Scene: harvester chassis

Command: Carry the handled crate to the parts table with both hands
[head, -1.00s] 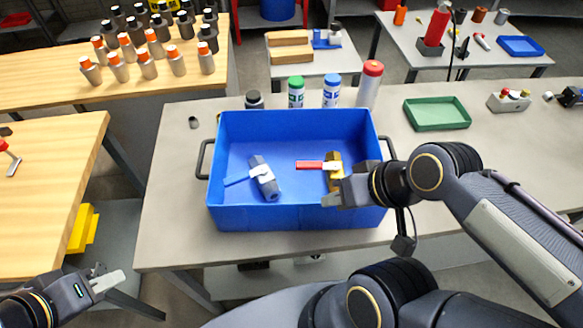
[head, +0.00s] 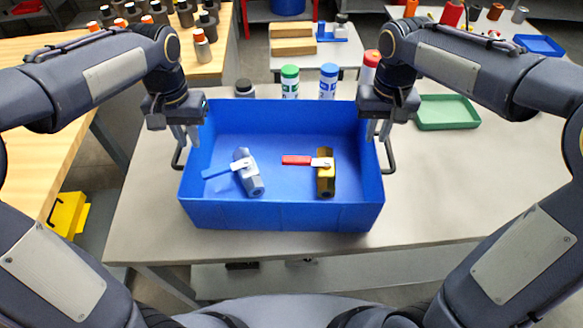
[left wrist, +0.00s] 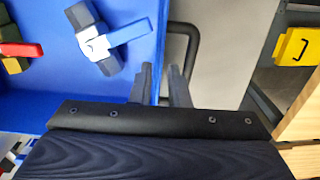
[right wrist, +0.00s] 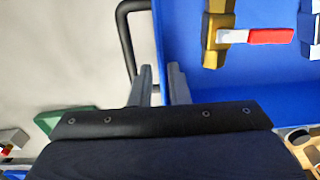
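The blue handled crate (head: 280,216) stands on the grey table. Its dark left handle (head: 178,156) and right handle (head: 391,156) stick out at the sides. Inside lie a silver valve with a blue lever (head: 248,175) and a brass valve with a red lever (head: 326,178). My left gripper (head: 184,136) points down at the left rim, fingers apart; in the left wrist view its fingers (left wrist: 162,84) are on either side of the rim line, near the handle. My right gripper (head: 378,130) is likewise open at the right rim; its fingers (right wrist: 160,84) are near the right handle.
Several capped bottles (head: 290,82) stand behind the crate. A green tray (head: 447,112) sits right of it on the grey table (head: 140,220). A wooden table (head: 40,150) lies to the left, and a parts-strewn table is at the back right. The front strip of the grey table is clear.

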